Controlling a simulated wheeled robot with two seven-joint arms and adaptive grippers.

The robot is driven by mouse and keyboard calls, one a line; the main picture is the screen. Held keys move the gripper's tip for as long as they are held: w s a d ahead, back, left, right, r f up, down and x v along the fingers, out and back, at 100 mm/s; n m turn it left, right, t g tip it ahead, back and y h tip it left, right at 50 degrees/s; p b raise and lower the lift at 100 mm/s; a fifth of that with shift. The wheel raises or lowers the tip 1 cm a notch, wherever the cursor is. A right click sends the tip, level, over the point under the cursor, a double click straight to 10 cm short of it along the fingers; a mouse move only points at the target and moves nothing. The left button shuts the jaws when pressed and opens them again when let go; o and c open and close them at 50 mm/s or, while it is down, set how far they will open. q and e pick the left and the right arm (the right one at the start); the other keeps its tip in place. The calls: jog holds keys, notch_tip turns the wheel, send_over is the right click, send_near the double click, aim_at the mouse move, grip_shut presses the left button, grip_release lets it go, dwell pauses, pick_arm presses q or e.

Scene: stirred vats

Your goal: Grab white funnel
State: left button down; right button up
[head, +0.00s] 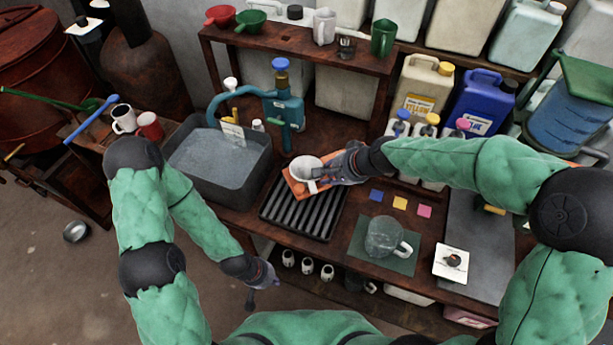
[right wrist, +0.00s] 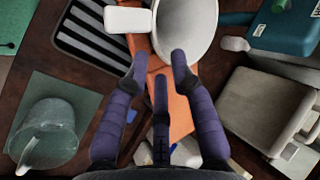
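The white funnel (head: 307,168), a wide white vessel with a side handle, rests over an orange piece (head: 292,184) behind the black ribbed rack. In the right wrist view the funnel (right wrist: 190,28) is at the top, its handle (right wrist: 128,20) to the left. My right gripper (head: 330,172) is at the funnel's right side. In the wrist view its fingers (right wrist: 160,66) are spread, with their tips close to the funnel's near edge; I cannot tell whether they touch. My left gripper (head: 262,278) hangs empty in front of the table, its opening unclear.
The ribbed rack (head: 300,210) lies in front of the funnel. A grey water basin (head: 222,160) and a teal pump (head: 285,112) stand to the left and behind. A clear jug (head: 382,238) sits on a green mat at the right. Several canisters stand at the back right.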

jog(key=b+x, duration=0.1)
jog(key=x, duration=0.2)
jog(key=shift+w+f, duration=0.25)
jog(key=shift+f, duration=0.15)
grip_shut()
jog(key=shift+r, duration=0.1)
